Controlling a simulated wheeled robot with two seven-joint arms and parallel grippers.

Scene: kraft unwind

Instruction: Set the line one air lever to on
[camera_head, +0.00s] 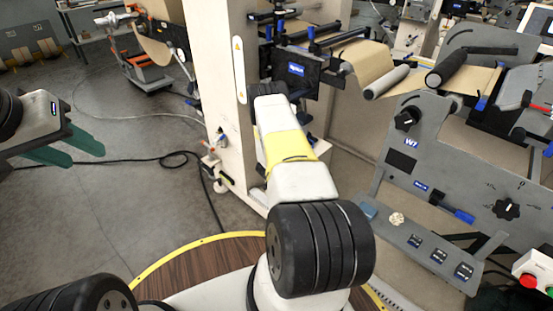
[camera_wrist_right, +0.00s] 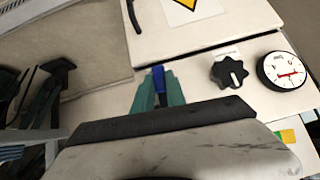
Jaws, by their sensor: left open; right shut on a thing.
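A blue lever (camera_wrist_right: 158,77) sits between the two green fingers of my right gripper (camera_wrist_right: 158,88) in the right wrist view. The fingers are shut on it in front of a cream panel (camera_wrist_right: 112,108). Only the lever's upper part shows, so its setting cannot be read. In the head view my right arm reaches toward the cream machine column, and its gripper is hidden behind the arm. My left gripper (camera_head: 88,156) is open and empty over the grey floor at the left, away from the machine.
A black knob (camera_wrist_right: 229,72) and a round gauge (camera_wrist_right: 284,71) with a red needle sit right of the lever. In the head view, the grey W7 machine panel (camera_head: 425,165) stands at the right. A black cable (camera_head: 140,161) lies on open floor at the left.

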